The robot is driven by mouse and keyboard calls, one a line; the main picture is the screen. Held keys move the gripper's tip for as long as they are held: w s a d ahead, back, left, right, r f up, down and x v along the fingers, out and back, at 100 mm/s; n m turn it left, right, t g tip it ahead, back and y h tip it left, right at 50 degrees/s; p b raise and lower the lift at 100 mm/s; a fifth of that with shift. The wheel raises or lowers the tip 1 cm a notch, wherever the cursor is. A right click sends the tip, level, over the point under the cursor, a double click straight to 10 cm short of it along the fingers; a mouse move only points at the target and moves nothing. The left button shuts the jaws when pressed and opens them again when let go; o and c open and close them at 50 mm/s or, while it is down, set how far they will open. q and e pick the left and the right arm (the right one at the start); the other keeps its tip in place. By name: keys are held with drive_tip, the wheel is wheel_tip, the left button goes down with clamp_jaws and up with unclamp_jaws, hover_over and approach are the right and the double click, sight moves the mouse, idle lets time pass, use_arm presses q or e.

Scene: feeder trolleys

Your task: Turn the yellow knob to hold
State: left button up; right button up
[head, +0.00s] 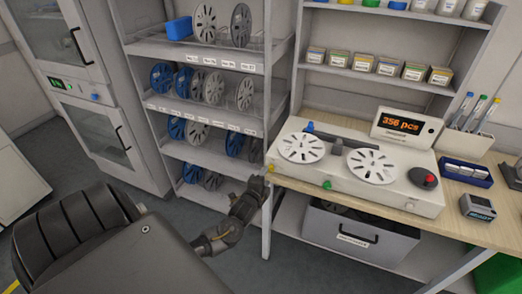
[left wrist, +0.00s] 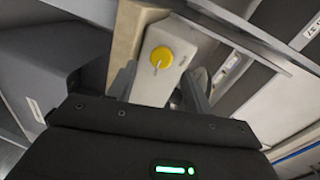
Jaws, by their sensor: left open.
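The yellow knob (left wrist: 161,57) is round and sits on a pale panel in the left wrist view, with a light pointer mark toward its lower edge. In the head view, a small yellow spot (head: 271,168) shows at the left end of the white reel counter (head: 375,190). My left gripper (head: 260,186) is beside that end of the counter. In the left wrist view my left gripper (left wrist: 161,78) is open, its fingers on either side of the knob's line and apart from it. Any label around the knob is too small to read. My right gripper does not show.
The counter stands on a wooden bench (head: 462,220) and carries two white reels, a green button (head: 327,184) and a red-topped black knob (head: 424,179). A reel shelf (head: 200,95) stands left of the bench. A grey bin (head: 358,237) is below.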

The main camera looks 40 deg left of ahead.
use_arm(q)
drive_tip(key=v, duration=0.6)
drive_tip(key=shift+b, duration=0.4)
drive_tip(key=s+d+f+n+g+h+b, duration=0.15)
drive_tip(key=s+f, duration=0.25)
drive_tip(key=f, duration=0.6)
drive_tip(key=s+f+n+g, duration=0.3)
drive_tip(key=s+f, duration=0.2)
drive_tip(key=f, duration=0.6)
drive_tip(key=s+d+f+n+g+h, duration=0.1)
drive_tip(key=s+f+n+g, duration=0.25)
drive_tip(key=f, duration=0.65)
drive_tip(key=s+d+f+g+h+b, duration=0.1)
drive_tip(key=s+d+f, duration=0.3)
drive_tip(key=s, duration=0.6)
drive_tip(key=s+d+f+n+g+b, duration=0.1)
drive_tip(key=s+d+f+g, duration=0.2)
drive_tip(key=s+f, duration=0.5)
drive_tip(key=s+d+f+n+g+h+b, duration=0.1)
drive_tip(key=s+d+f, duration=0.4)
drive_tip(key=s, duration=0.7)
wheel_tip(320, 180, down, 2)
drive_tip(key=shift+s+g+h+b, duration=0.25)
drive_tip(key=shift+g+h+b, duration=0.1)
drive_tip(key=shift+g, duration=0.25)
